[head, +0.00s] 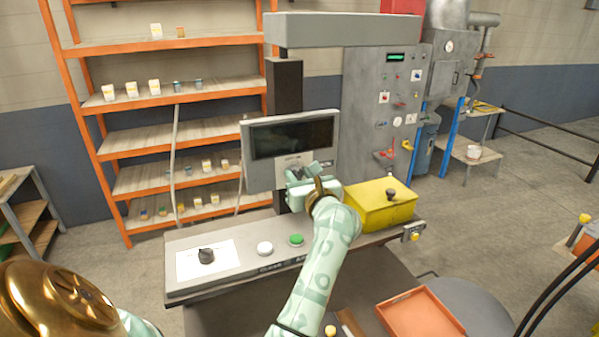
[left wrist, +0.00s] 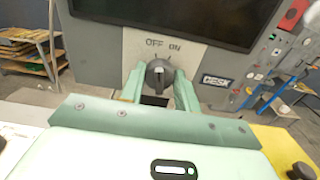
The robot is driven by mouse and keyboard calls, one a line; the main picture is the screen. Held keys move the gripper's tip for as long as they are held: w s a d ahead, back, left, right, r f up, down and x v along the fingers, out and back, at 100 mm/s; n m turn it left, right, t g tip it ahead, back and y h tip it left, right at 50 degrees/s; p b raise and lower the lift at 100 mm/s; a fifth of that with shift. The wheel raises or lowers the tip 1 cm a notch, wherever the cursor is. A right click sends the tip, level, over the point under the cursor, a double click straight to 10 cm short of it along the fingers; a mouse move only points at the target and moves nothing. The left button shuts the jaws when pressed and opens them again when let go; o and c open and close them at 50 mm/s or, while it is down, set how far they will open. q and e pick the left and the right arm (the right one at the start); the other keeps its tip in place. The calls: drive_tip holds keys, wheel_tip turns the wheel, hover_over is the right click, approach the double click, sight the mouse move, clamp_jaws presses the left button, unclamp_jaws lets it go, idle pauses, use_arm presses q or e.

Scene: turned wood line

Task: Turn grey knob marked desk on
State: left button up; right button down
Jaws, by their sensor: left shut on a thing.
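The grey knob (left wrist: 158,75) is on the light plate below a dark screen, under the printed words OFF and ON. A dark label reading DESK (left wrist: 217,81) is just right of it. The knob's pale mark points roughly up; I cannot tell exactly which word it lines up with. My left gripper (left wrist: 157,86) is shut on the knob, one pale green finger on each side. In the head view my left gripper (head: 308,181) is at the lower edge of the grey monitor (head: 262,168) and hides the knob. My right gripper is not in view.
The desk (head: 205,286) below carries a black knob (head: 206,255) on a white plate, a white button (head: 264,248) and a green button (head: 296,239). A yellow box (head: 375,207) stands close right of my gripper. An orange tray (head: 420,315) is at lower right.

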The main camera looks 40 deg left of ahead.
use_arm(q)
drive_tip(key=m+p, duration=0.3)
drive_tip(key=m, duration=0.1)
drive_tip(key=shift+r, duration=0.15)
drive_tip(key=shift+w+m+p, duration=0.1)
drive_tip(key=shift+m+p, duration=0.8)
drive_tip(key=shift+p, duration=0.05)
drive_tip(key=shift+m+p, duration=0.3)
drive_tip(key=shift+m, duration=0.2)
drive_tip(key=shift+f, duration=0.2)
drive_tip(key=o, duration=1)
